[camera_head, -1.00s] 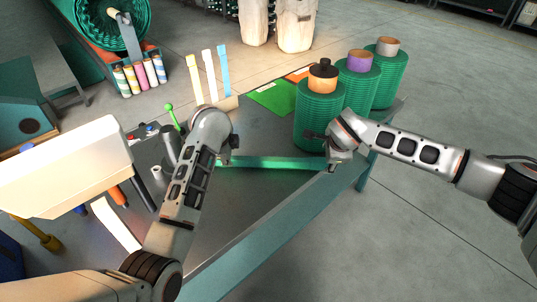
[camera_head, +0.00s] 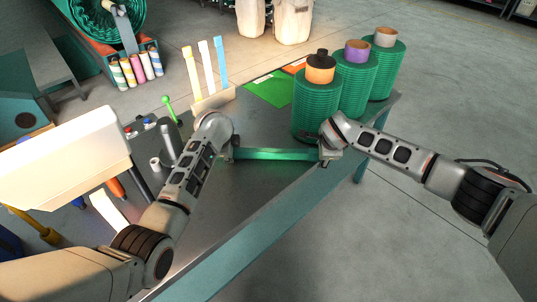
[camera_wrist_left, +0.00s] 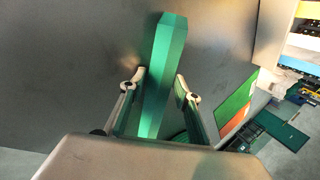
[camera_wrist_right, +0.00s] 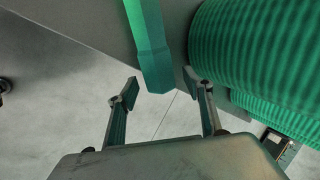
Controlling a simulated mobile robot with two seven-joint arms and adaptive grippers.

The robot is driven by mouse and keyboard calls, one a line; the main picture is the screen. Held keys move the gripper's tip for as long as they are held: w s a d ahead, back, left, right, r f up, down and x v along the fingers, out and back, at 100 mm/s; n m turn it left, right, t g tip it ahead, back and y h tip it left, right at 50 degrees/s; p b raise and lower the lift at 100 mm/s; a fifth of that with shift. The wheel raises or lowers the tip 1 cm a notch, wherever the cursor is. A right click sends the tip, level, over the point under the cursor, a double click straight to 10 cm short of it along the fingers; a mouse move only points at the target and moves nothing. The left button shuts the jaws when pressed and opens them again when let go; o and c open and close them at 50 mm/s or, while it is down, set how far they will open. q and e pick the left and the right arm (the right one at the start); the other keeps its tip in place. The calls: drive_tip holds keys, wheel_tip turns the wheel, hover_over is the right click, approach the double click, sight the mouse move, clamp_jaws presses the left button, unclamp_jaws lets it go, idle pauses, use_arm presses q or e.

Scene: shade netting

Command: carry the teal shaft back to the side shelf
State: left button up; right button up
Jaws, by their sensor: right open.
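The teal shaft (camera_head: 277,154) lies level between my two grippers, over the dark tabletop near its front edge. Contact there cannot be made out. I cannot tell which surface is the side shelf.
Several green ribbed rolls (camera_head: 317,110) stand at the table's right rear, close to my right gripper. A wooden stand with upright strips (camera_head: 214,98) is behind the shaft. A pale box (camera_head: 62,160) and small tools are at left. Open floor (camera_head: 440,110) lies to the right.

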use_arm(q)
drive_tip(key=shift+w+f, duration=0.15)
drive_tip(key=shift+f, duration=0.05)
use_arm(e)
drive_tip(key=shift+w+f, duration=0.1)
drive_tip(key=shift+f, duration=0.15)
use_arm(q)
drive_tip(key=shift+c, duration=0.4)
use_arm(e)
drive_tip(key=shift+c, duration=0.4)
use_arm(q)
drive_tip(key=c, duration=0.7)
use_arm(e)
drive_tip(key=c, duration=0.7)
use_arm(q)
clamp_jaws()
use_arm(e)
clamp_jaws()
use_arm(q)
drive_tip(key=shift+w+r, duration=0.1)
drive_tip(key=shift+r, duration=0.1)
use_arm(e)
drive_tip(key=shift+w+r, duration=0.15)
drive_tip(key=shift+r, duration=0.05)
use_arm(q)
drive_tip(key=shift+r, duration=0.15)
use_arm(e)
drive_tip(key=shift+r, duration=0.15)
